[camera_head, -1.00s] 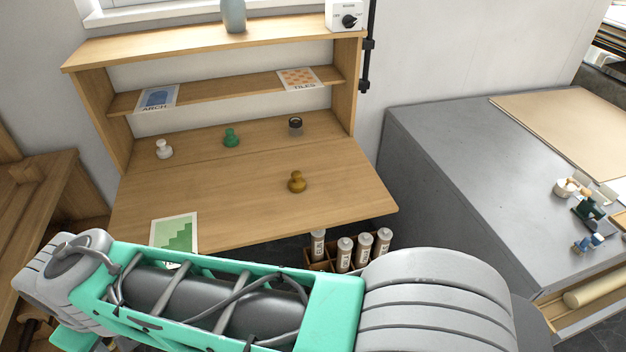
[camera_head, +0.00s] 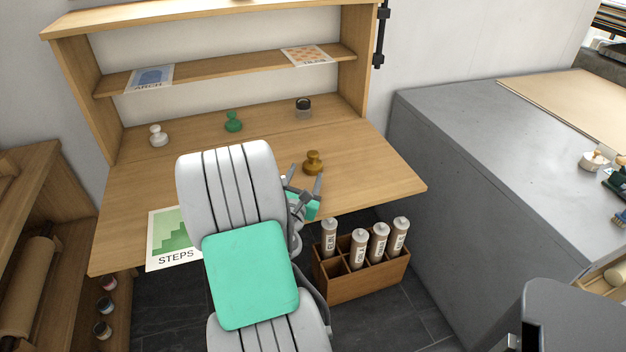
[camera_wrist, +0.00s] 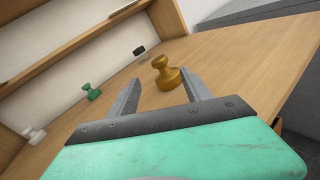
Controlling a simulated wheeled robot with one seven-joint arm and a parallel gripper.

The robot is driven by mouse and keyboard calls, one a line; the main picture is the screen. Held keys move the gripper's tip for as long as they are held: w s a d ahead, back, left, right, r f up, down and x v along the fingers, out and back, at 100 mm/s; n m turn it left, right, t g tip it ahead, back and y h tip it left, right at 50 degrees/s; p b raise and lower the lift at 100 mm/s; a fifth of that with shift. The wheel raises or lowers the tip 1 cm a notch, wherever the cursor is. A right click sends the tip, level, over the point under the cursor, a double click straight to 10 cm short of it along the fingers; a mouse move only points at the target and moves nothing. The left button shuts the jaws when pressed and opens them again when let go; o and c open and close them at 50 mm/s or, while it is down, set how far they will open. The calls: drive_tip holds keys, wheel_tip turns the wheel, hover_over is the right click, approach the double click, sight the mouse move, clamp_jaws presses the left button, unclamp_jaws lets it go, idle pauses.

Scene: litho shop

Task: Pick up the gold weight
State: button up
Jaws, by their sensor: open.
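The gold weight (camera_head: 313,162) stands upright on the wooden desk, near its front right part. It also shows in the wrist view (camera_wrist: 167,74), just beyond the fingertips and between their lines. My gripper (camera_head: 307,183) is open and empty at the front of the desk, close in front of the gold weight and apart from it. In the wrist view both fingers of my gripper (camera_wrist: 163,90) are spread wide. My arm hides part of the desk in the head view.
A green weight (camera_head: 233,122), a white weight (camera_head: 158,136) and a dark-topped grey one (camera_head: 303,107) stand farther back on the desk (camera_head: 385,170). A STEPS print (camera_head: 165,255) overhangs the front edge. A wooden crate (camera_head: 350,292) of tubes sits on the floor below.

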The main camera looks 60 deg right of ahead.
sight(312, 159)
drive_tip(key=shift+s+d+f+n, duration=0.15)
drive_tip(key=shift+s+f+n, duration=0.3)
drive_tip(key=shift+n, duration=0.55)
drive_tip(key=shift+d+r+n+t+h, duration=0.25)
drive_tip(key=shift+d+n+t+h, duration=0.05)
drive_tip(key=shift+t, duration=0.1)
drive_tip(key=p+x, duration=0.1)
drive_tip(key=x, duration=0.3)
drive_tip(key=p+x, duration=0.1)
drive_tip(key=x, duration=0.1)
drive_tip(key=shift+w+d+r+p, duration=0.15)
drive_tip(key=shift+w+r+p, duration=0.05)
drive_tip(key=shift+r+p, duration=0.15)
drive_tip(key=shift+w+d+f, duration=0.15)
drive_tip(key=shift+w+d, duration=0.05)
drive_tip(key=shift+d, duration=0.15)
drive_tip(key=shift+c, duration=0.4)
clamp_jaws()
